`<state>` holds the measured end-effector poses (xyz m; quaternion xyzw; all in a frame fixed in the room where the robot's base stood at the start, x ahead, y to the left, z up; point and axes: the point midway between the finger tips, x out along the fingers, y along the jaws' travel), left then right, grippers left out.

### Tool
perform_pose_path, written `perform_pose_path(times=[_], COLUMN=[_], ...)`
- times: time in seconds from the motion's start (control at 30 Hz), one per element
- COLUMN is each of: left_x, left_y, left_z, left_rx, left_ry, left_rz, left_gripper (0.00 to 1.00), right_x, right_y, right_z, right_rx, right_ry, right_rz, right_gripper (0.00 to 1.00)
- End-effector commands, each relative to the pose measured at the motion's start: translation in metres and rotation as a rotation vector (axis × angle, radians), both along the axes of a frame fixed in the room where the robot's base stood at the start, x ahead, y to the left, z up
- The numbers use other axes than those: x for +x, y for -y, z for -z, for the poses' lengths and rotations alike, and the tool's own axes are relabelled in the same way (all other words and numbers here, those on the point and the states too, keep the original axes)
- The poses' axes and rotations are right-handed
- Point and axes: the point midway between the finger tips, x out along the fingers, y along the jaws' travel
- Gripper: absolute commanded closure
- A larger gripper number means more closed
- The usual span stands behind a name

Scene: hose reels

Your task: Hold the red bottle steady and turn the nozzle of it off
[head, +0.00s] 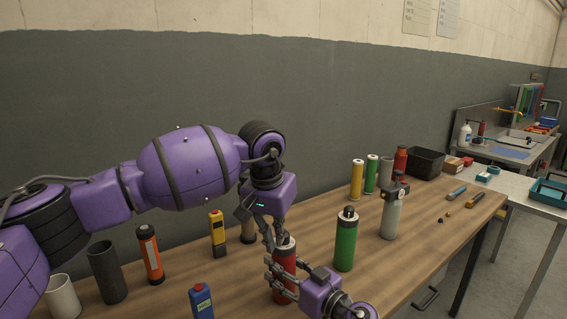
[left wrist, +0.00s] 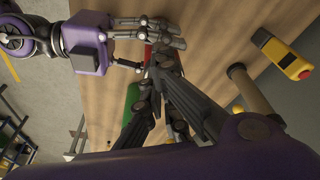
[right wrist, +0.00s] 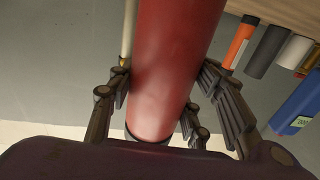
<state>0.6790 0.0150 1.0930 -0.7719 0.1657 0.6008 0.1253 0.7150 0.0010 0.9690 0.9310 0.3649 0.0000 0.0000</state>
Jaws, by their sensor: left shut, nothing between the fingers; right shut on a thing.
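The red bottle (head: 286,258) stands upright on the wooden table, with a dark top (head: 285,241). It fills the middle of the right wrist view (right wrist: 172,60); only a small part shows in the left wrist view (left wrist: 148,54). My right gripper (head: 279,278) is shut around the bottle's body from the lower right, with fingers on both sides of it in the right wrist view (right wrist: 160,92). My left gripper (head: 270,242) points down beside the bottle's top. Its fingers (left wrist: 160,65) are together and empty. Whether they touch the top is hidden.
A green bottle (head: 346,243) and a grey bottle (head: 391,215) stand to the right. A yellow device (head: 217,235), an orange cylinder (head: 150,255) and a blue container (head: 201,303) stand to the left. A black bin (head: 426,163) is at the far end.

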Motion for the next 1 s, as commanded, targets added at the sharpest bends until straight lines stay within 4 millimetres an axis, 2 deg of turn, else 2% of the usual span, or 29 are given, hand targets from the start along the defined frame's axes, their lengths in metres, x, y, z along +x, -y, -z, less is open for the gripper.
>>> perform_pose_path(times=[1.0], left_x=[0.0059], left_y=[-0.0001], left_z=[0.0056], left_rx=[0.003], left_ry=[-0.006], left_rz=[0.0], left_gripper=[1.0], right_x=[-0.0015], right_y=[-0.0027], right_z=[0.0], right_rx=[0.0], right_ry=[0.001], right_rz=[-0.007], right_gripper=[0.89])
